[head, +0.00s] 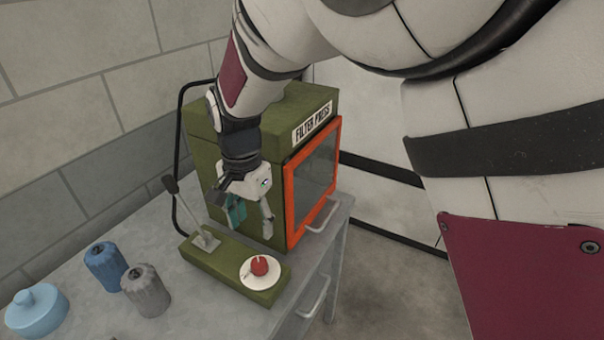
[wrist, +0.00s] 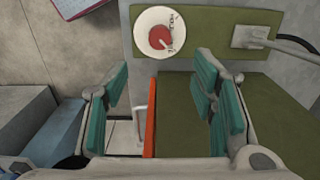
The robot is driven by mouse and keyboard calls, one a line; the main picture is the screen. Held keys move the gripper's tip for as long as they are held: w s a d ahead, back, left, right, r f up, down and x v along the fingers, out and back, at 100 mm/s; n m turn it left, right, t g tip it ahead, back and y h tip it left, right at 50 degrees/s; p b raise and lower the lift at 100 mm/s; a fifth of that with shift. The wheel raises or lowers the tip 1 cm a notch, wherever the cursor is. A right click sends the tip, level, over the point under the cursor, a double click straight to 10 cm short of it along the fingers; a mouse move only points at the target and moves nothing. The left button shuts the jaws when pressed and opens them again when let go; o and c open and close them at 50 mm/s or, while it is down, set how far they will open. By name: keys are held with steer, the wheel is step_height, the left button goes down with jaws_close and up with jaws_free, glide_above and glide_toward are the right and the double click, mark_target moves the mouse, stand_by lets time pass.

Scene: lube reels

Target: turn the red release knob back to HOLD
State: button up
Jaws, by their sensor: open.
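The red release knob (head: 260,265) sits on a white round dial (head: 250,281) at the front end of a green base plate (head: 222,274). In the wrist view the red knob (wrist: 160,38) shows on its white dial (wrist: 142,45), beyond the fingertips. Dark lettering is on the dial but too small to read surely. My gripper (head: 251,216) hangs beside the green filter press, above and behind the knob, apart from it. In the wrist view my gripper (wrist: 163,88) has its teal-padded fingers spread wide, with nothing between them.
The green filter press (head: 290,105) with an orange-framed door (head: 291,197) stands behind the base plate. A lever (head: 183,208) rises from the plate's left part. A blue knobbed container (head: 106,265), a grey one (head: 146,290) and a light blue lidded one (head: 37,311) stand at left.

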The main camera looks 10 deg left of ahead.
mark_target(259, 262)
step_height(259, 262, down, 14)
steer(key=shift+r+p, duration=0.1)
steer(key=shift+p, duration=0.7)
steer(key=c, duration=1.1)
